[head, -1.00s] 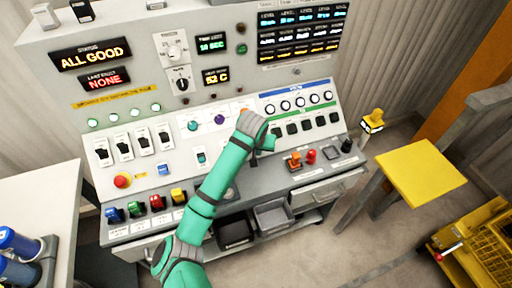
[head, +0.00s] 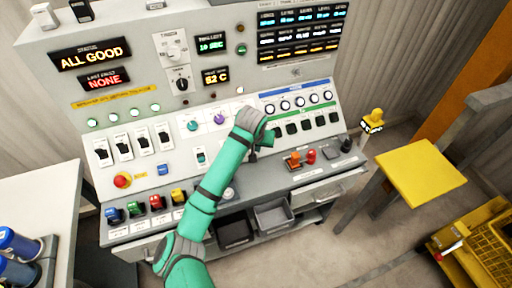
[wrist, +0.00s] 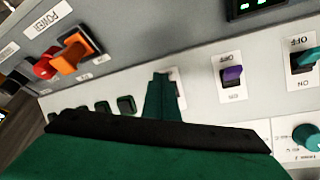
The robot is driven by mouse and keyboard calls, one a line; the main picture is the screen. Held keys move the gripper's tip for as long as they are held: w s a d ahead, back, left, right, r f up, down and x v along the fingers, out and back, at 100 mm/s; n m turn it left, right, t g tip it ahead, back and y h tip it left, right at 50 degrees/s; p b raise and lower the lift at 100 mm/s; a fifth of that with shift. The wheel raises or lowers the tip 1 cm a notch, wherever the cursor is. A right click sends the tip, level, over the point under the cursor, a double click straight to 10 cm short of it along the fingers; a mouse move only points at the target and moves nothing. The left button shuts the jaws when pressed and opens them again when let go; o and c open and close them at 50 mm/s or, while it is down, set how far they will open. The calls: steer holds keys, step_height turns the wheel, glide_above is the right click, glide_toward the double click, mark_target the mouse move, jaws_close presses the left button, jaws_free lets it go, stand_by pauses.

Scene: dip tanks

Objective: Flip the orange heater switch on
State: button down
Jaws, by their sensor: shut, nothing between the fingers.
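My gripper (head: 265,141) is shut and empty, in front of the sloped panel. In the wrist view its closed fingers (wrist: 161,95) cover most of a pale switch plate (wrist: 181,88). This plate is in line with the purple toggle (wrist: 232,75) and the teal toggle (wrist: 304,58). An orange switch on that plate cannot be made out behind the fingers, and I cannot tell its position or any contact. In the head view my arm hides the same spot, right of the purple toggle (head: 219,118).
A larger orange lever (head: 293,160) and a red one (head: 310,156) sit on the lower ledge; the orange lever also shows in the wrist view (wrist: 77,50). Several dark square buttons (head: 292,128) lie right of my gripper. A yellow stool (head: 422,172) stands to the right.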

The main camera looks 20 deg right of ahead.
steer(key=shift+s+r, duration=0.3)
steer(key=shift+s, duration=0.3)
steer(key=shift+s+r, duration=0.25)
steer(key=shift+s, duration=0.35)
steer(key=shift+s+r, duration=0.3)
steer(key=shift+s, duration=0.3)
steer(key=d+v, duration=0.1)
steer(key=v, duration=0.6)
steer(key=shift+w+d+r, duration=0.2)
steer(key=shift+r, duration=0.1)
